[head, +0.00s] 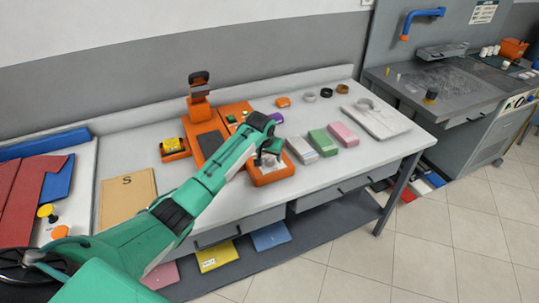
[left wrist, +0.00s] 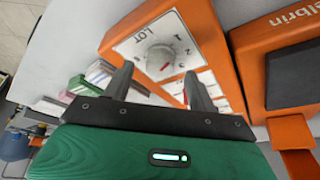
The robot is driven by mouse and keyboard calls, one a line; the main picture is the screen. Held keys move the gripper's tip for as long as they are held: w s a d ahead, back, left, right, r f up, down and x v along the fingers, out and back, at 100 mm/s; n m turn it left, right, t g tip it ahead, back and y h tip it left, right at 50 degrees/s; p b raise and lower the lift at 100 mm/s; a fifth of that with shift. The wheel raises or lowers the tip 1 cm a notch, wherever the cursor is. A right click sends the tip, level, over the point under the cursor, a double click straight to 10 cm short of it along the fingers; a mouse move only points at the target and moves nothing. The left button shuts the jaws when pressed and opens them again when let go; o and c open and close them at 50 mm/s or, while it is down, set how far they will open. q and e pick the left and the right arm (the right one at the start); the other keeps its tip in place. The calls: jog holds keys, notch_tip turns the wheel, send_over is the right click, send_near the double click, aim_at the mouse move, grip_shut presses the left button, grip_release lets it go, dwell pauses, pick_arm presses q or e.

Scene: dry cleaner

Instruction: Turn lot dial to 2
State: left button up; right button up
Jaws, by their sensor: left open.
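The lot dial (left wrist: 160,58) is a round grey knob on a white plate marked LOT, set in an orange housing (left wrist: 208,20). In the head view my left gripper (head: 268,157) is over the front part of the orange machine (head: 272,178) and hides the dial. My right gripper is not in view.
White, green (head: 323,142) and pink (head: 343,134) stacks lie right of the machine on the grey table (head: 330,180). An orange stand with a dark head (head: 199,78) rises behind. A yellow-topped orange item (head: 173,148) sits left. A brown envelope marked S (head: 127,198) lies further left.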

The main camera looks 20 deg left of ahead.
pick_arm(q)
jog(key=shift+x, duration=0.9)
jog(key=c, duration=1)
